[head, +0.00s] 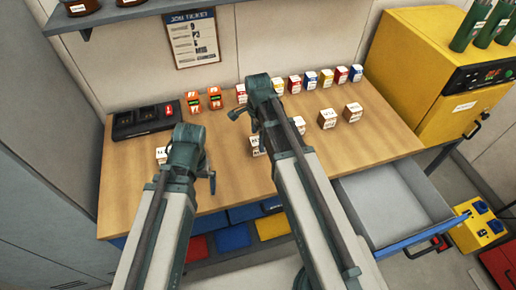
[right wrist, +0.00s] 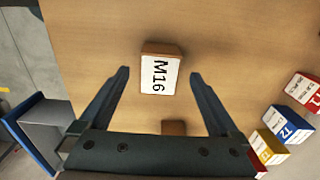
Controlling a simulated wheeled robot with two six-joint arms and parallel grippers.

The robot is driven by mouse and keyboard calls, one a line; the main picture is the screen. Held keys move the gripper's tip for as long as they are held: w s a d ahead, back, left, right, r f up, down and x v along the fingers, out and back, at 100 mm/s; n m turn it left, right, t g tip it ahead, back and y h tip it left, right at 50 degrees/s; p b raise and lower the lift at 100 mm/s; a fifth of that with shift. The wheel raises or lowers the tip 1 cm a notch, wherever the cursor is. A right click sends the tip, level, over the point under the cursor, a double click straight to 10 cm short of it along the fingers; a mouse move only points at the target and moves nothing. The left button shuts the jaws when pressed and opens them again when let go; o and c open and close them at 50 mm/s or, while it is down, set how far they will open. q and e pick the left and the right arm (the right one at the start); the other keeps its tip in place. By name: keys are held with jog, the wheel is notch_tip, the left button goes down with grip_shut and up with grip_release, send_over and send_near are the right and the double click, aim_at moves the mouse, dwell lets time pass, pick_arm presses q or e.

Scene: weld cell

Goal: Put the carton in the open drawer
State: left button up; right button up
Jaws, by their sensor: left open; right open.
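Several small brown cartons with white labels stand on the wooden bench, among them one at the right (head: 353,112) and one beside it (head: 327,119). In the right wrist view a carton marked M16 (right wrist: 159,74) lies ahead of and between the open fingers of my right gripper (right wrist: 159,73), with no clear contact. In the head view my right gripper (head: 258,95) is over the middle of the bench and partly hides cartons below. My left gripper (head: 187,150) is open over the bench's left part, next to another carton (head: 162,155). The open drawer (head: 385,205) is pulled out at the bench's right front and looks empty.
Coloured boxes (head: 310,80) stand in a row along the back of the bench. A black charger tray (head: 145,120) and orange items (head: 193,101) are at the back left. A yellow machine (head: 425,75) stands at the right. The bench's right front is clear.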

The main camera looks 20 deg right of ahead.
pick_arm(q)
notch_tip(320, 180, down, 4)
jog(key=shift+r+b, duration=0.25)
jog(key=shift+b, duration=1)
pick_arm(e)
notch_tip(320, 180, down, 3)
jog(key=shift+f, duration=0.2)
pick_arm(q)
jog(key=shift+r, duration=0.1)
pick_arm(e)
jog(key=shift+r, duration=0.1)
grip_shut()
